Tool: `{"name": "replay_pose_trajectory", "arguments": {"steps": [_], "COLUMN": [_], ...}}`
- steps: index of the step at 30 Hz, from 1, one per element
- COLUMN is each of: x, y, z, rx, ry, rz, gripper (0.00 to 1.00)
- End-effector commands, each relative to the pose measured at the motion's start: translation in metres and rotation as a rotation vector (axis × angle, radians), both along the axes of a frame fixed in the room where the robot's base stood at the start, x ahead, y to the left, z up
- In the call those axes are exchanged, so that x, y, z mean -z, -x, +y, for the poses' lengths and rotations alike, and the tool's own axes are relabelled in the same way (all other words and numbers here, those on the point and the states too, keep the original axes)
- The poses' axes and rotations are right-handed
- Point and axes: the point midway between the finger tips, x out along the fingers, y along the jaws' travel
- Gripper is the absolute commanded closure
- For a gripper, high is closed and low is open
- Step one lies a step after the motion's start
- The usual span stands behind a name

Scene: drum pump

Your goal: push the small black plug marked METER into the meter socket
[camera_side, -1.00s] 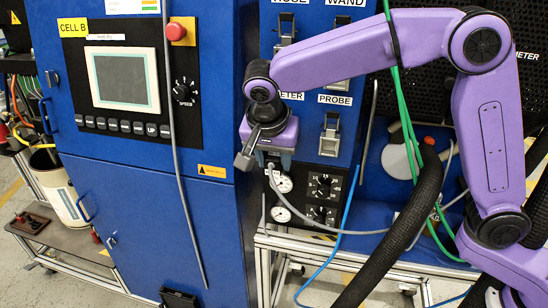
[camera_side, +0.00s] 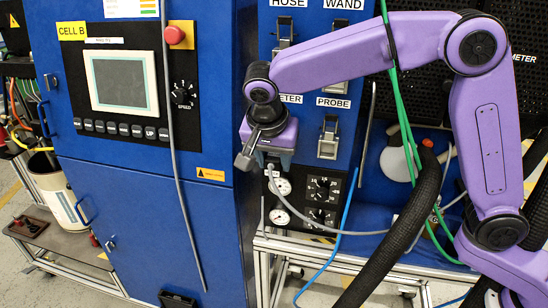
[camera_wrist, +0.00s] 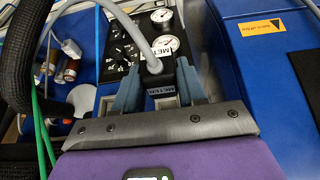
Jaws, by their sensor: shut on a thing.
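My gripper (camera_wrist: 161,83) is shut on the black METER plug (camera_wrist: 181,72), which sits between its two blue-grey fingers. A grey cable (camera_wrist: 136,32) runs up from the plug in the wrist view. In the side view my gripper (camera_side: 272,155) is at the blue panel, just below the METER label (camera_side: 290,98), and covers the meter socket. The plug itself is hidden there; its cable hangs below the gripper. The wrist view shows two METER labels close around the plug. I cannot tell how far the plug is in the socket.
The PROBE socket (camera_side: 329,137) with its metal latch is right of my gripper. Gauges (camera_side: 281,187) and knobs (camera_side: 322,188) are below. The blue CELL B cabinet (camera_side: 150,210) stands close on the left. Green cables (camera_side: 403,120) and a thick black hose (camera_side: 395,235) run along my arm.

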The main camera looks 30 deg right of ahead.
Motion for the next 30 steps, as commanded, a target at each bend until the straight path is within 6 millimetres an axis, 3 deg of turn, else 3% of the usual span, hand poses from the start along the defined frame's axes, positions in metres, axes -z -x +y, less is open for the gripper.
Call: {"name": "replay_pose_trajectory", "arguments": {"steps": [30], "x": [-0.0002], "y": [-0.0039], "z": [-0.0039], "rx": [0.000], "ry": [0.000], "rz": [0.000], "gripper": [0.96]}}
